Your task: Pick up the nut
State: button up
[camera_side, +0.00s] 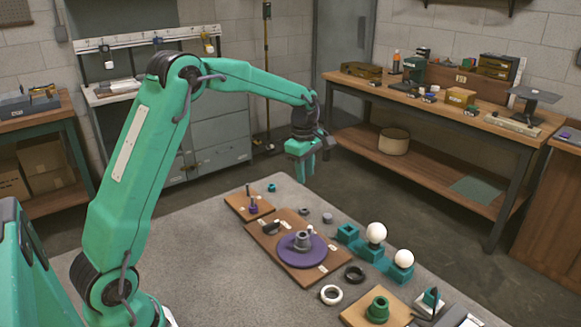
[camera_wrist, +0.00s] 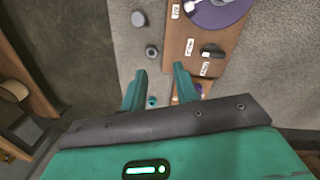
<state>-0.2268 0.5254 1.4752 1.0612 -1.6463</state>
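A small grey hexagonal piece that looks like the nut (camera_wrist: 152,51) lies on the grey table top in the wrist view, just beyond my fingertips. It looks like the small grey piece (camera_side: 304,211) beside the wooden board in the side view. My gripper (camera_side: 312,168) is raised above the far part of the table, fingers pointing down. In the wrist view my gripper (camera_wrist: 160,69) has its two teal fingers spread with nothing held between them. A small teal piece (camera_side: 272,188) lies on the table; it also shows between the fingers, lower down, in the wrist view (camera_wrist: 152,101).
A second grey round piece (camera_side: 327,218) lies near the nut. A wooden board (camera_side: 272,249) carries a purple disc (camera_side: 302,254) and a dark part (camera_side: 271,228). White bulbs (camera_side: 376,233) stand in teal holders to the right. A smaller board (camera_side: 240,208) holds upright pins.

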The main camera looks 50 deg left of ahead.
aim_at(304, 212)
jog(key=shift+w+a+f+n+g, duration=0.15)
jog(key=shift+w+a+f+n, duration=0.5)
jog(key=shift+f, duration=1.85)
jog(key=shift+w+a+f+n+g, duration=0.2)
jog(key=shift+w+a+f+n, duration=0.4)
jog(key=shift+f, duration=1.9)
jog(key=shift+w+a+f+n+g, duration=0.15)
jog(key=shift+w+a+f+n, duration=0.5)
jog(key=shift+f, duration=1.85)
jog(key=shift+s+d, duration=0.2)
jog(key=shift+d, duration=0.1)
jog(key=c, duration=0.6)
